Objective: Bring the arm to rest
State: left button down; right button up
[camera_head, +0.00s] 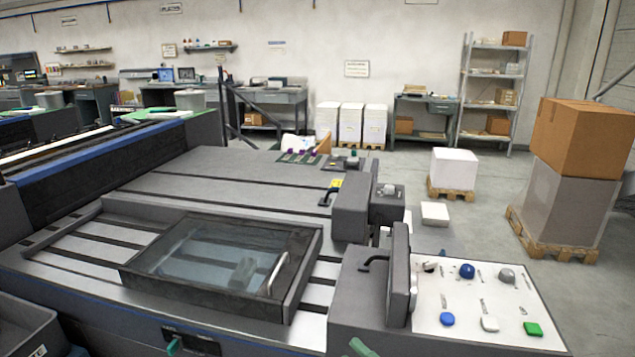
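Neither of my arms can be made out in the head view, and no gripper shows. A large grey machine (190,182) fills the front and middle. A framed glass cover (215,258) with a pale handle lies closed or nearly flat on its slotted bed. At the right front, a white control panel (465,300) carries blue, grey, white and green knobs and buttons.
Small green parts (362,347) show at the bottom edge; what they belong to is unclear. A dark bin (25,330) stands at lower left. A brown box (585,135) sits on a palleted stack at right. Floor (490,185) is open between pallets.

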jog(key=s+d+f+m+g+h+p, duration=0.1)
jog(key=s+d+f+m+g+h, duration=0.2)
jog(key=s+f+m+h, duration=0.3)
jog(key=s+d+f+m+g+h+p, duration=0.1)
jog(key=s+d+f+m+h, duration=0.5)
jog(key=s+f+m, duration=0.8)
jog(key=shift+s+d+f+m+g, duration=0.15)
jog(key=shift+d+f+m+g, duration=0.2)
jog(key=shift+m+g, duration=0.7)
jog(key=shift+t, duration=0.25)
